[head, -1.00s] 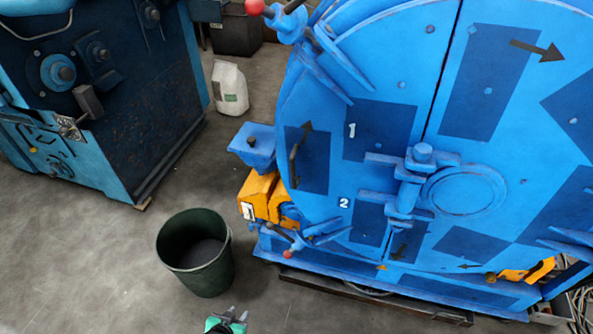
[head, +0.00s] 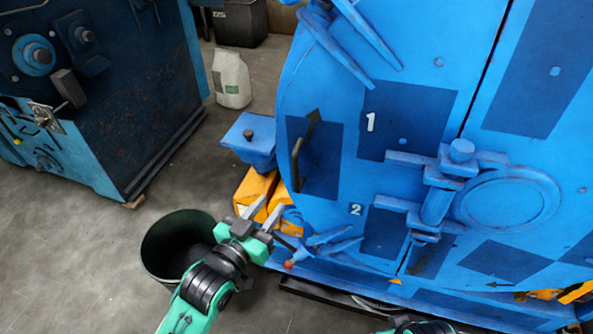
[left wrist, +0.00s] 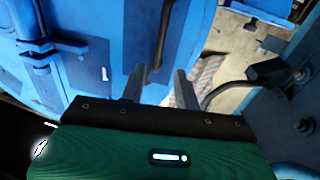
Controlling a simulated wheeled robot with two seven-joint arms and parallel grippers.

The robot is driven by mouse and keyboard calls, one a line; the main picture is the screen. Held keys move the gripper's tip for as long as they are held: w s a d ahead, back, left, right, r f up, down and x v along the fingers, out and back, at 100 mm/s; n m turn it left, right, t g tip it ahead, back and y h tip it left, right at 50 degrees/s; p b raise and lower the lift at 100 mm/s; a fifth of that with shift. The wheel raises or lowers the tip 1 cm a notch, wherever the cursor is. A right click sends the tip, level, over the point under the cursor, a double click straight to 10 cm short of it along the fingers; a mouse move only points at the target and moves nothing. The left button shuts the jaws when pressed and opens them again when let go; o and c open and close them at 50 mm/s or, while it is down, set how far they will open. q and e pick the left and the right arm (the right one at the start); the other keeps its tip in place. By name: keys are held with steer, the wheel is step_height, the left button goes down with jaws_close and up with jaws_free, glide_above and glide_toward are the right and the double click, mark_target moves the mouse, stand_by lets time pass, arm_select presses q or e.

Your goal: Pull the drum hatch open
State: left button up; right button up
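The drum hatch (head: 420,60) is a blue round-edged door with dark blue patches and the numbers 1 and 2. It looks shut against the blaster. A dark bar handle (head: 297,165) stands upright near its left edge; a dark bar, apparently this handle, also shows beyond the fingers in the left wrist view (left wrist: 162,38). My left gripper (head: 264,211) is open and empty, below and left of the handle and apart from it. Its two fingers show spread in the left wrist view (left wrist: 159,84). The fingers of my right gripper are not visible.
A dark green bin (head: 160,250) stands behind my left arm. A blue bracket box (head: 250,142) and orange parts (head: 255,187) jut out beside the drum. A red-tipped lever (head: 289,264) sits low on it. Open floor lies left, towards a blue machine (head: 90,100).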

mark_target(294, 174)
arm_select(q)
steer(key=x, duration=1.1)
steer(key=shift+w+d+b, duration=0.1)
steer(key=shift+w+b, duration=0.1)
steer(key=shift+b, duration=0.1)
steer(key=shift+w+d, duration=0.3)
steer(key=shift+w, duration=0.2)
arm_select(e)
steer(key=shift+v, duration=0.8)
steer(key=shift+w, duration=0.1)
arm_select(q)
jaws_close()
